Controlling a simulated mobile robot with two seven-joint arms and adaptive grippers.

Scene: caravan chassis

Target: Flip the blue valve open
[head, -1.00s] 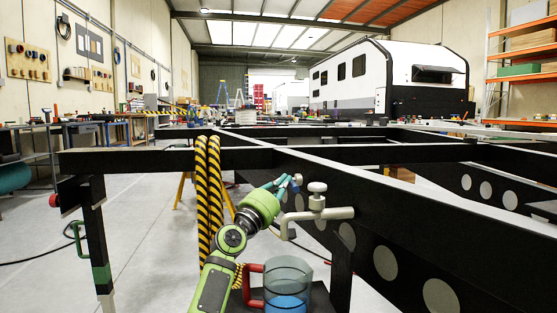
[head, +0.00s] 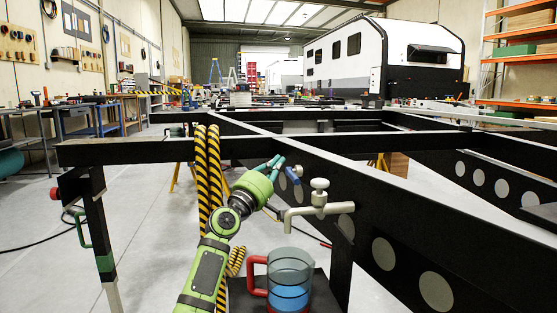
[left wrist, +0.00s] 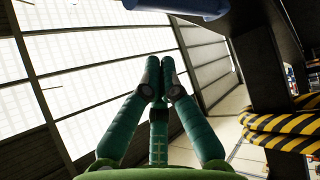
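The blue valve handle (head: 293,175) is a small blue lever on the inner side of the black chassis beam, left of the tap. In the left wrist view a blue bar (left wrist: 178,6), apparently this handle, crosses the top edge. My left gripper (head: 277,162) is just left of and slightly above the handle in the head view, with a gap apparent. Its teal fingers also show in the left wrist view (left wrist: 160,66), drawn together at the tips with nothing between them. My right gripper is out of view.
A beige tap (head: 318,209) with a pale knob sticks out from the black beam (head: 400,220). Below it stands a clear mug (head: 290,268) with a red handle and blue contents. Yellow-black striped hoses (head: 207,180) hang over the front crossbeam (head: 130,154), close to my left arm.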

